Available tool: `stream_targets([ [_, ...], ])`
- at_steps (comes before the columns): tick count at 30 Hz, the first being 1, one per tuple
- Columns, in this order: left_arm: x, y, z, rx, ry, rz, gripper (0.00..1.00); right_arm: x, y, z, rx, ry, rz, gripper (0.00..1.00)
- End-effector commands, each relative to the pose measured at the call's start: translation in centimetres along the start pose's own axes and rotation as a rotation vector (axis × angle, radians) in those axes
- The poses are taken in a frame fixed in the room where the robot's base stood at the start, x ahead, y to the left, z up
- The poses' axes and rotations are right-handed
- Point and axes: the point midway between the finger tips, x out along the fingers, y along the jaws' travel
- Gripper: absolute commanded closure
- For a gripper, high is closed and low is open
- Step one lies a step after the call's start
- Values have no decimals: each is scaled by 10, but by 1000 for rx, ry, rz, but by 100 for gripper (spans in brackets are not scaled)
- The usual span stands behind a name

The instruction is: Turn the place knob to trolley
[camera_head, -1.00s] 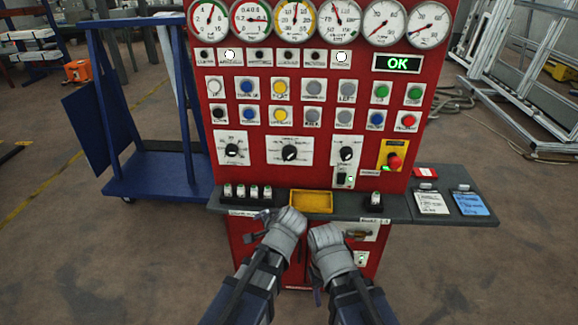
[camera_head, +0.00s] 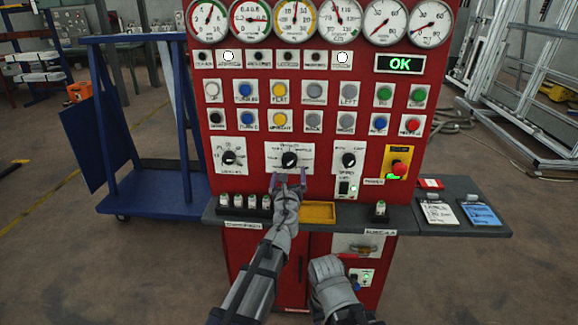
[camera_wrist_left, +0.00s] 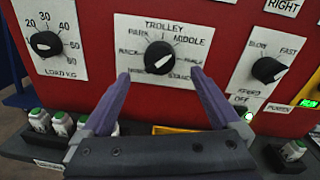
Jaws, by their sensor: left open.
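The place knob (camera_head: 289,159) is the black middle knob on the red panel. In the left wrist view the knob (camera_wrist_left: 160,57) sits on a white plate reading TROLLEY at the top, with PARK to its upper left and MIDDLE to its upper right. A pale mark shows low on the knob; its exact pointing is hard to read. My left gripper (camera_head: 289,180) is open just below and in front of the knob, and its purple fingertips (camera_wrist_left: 160,76) stand apart either side of it, seemingly not touching.
The load knob (camera_head: 229,158) is left and the speed knob (camera_head: 348,160) right of the place knob. A grey shelf (camera_head: 410,222) with a yellow tray (camera_head: 318,213) juts out below. A red emergency button (camera_head: 400,169) is at right. A blue trolley (camera_head: 165,190) stands left.

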Motion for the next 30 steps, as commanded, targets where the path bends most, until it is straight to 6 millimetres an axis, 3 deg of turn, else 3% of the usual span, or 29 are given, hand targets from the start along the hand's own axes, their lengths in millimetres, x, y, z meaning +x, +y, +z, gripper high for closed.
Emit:
stream_targets([
  [12,62,0,0,-3,0,1,3,0,0,0,0,0,0,50],
  [23,69,0,0,-3,0,1,3,0,0,0,0,0,0,50],
  [30,69,0,0,-3,0,1,30,0,0,0,0,0,0,50],
])
